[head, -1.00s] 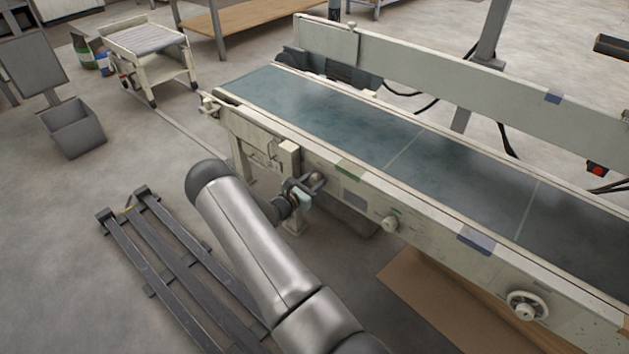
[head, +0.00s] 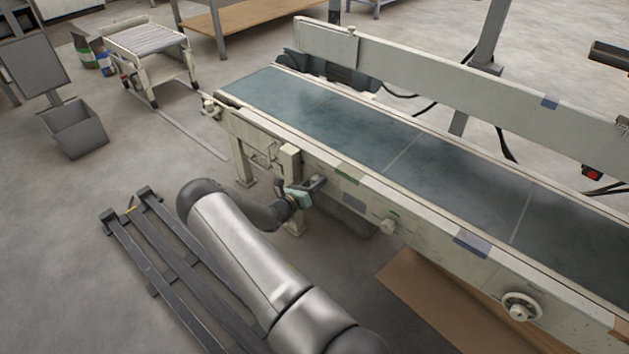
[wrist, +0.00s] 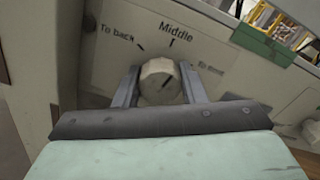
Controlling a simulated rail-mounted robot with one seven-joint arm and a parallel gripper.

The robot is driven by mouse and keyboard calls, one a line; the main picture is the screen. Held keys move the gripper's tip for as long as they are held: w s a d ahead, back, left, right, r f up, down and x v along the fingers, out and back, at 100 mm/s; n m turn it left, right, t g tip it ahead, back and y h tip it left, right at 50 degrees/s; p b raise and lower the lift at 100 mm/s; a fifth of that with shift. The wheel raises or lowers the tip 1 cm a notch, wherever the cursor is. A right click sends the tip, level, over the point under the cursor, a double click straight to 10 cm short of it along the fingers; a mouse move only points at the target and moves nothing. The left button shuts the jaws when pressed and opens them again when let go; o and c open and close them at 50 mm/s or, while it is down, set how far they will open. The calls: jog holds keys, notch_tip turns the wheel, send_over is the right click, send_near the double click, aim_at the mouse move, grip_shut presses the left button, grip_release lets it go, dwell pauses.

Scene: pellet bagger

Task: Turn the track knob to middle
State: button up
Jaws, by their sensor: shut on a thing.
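The track knob (wrist: 160,82) is a pale, worn round knob on the conveyor's side panel, seen in the wrist view. Labels around it read "To back" at upper left, "Middle" above, and a partly legible "To" label at right. A short dark mark on its face slants toward the upper right, near the "Middle" line. My gripper (wrist: 158,88) has one finger on each side of the knob and is shut on it. In the head view my gripper (head: 312,187) is at the conveyor's near side and the knob is hidden or too small to make out.
The conveyor (head: 350,134) runs from upper left to lower right. Another knob (head: 388,227) and a handwheel (head: 521,307) sit further right on its side. A dark slatted pallet (head: 165,250) lies on the floor beside my arm. A green block (wrist: 263,45) shows above right of the knob.

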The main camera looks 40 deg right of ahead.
jog(key=shift+n+p, duration=0.3)
jog(key=shift+n, duration=0.8)
jog(key=o, duration=1)
jog(key=shift+a, duration=0.1)
jog(key=s+a+p, duration=0.3)
jog(key=a+p, duration=0.1)
jog(key=a, duration=1.3)
jog(key=shift+s, duration=0.15)
